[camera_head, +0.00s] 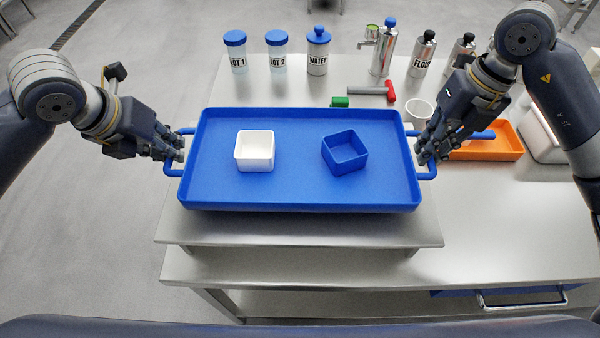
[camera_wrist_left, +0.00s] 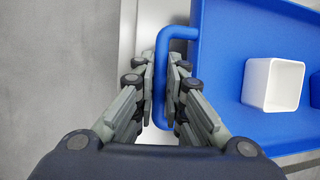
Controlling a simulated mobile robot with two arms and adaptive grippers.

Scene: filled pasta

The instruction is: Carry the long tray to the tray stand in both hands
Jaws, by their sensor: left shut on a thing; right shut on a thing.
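The long blue tray (camera_head: 290,190) is level in the middle of the head view, with a loop handle at each end. A white square bowl (camera_head: 255,151) and a blue square bowl (camera_head: 345,152) stand in it. My left gripper (camera_head: 176,153) is shut on the left handle. In the left wrist view the fingers (camera_wrist_left: 165,85) lie on both sides of the blue handle (camera_wrist_left: 160,60). My right gripper (camera_head: 425,155) is shut on the right handle. The tray is over a low steel platform (camera_head: 300,231), perhaps the tray stand; I cannot tell whether they touch.
Behind the tray stand two lot jars (camera_head: 236,58), a water jar (camera_head: 318,60), steel bottles (camera_head: 385,55) and a red-ended tool (camera_head: 375,91). A white mug (camera_head: 419,112) and an orange tray (camera_head: 490,150) are near my right gripper. The steel table (camera_head: 500,230) is clear at front right.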

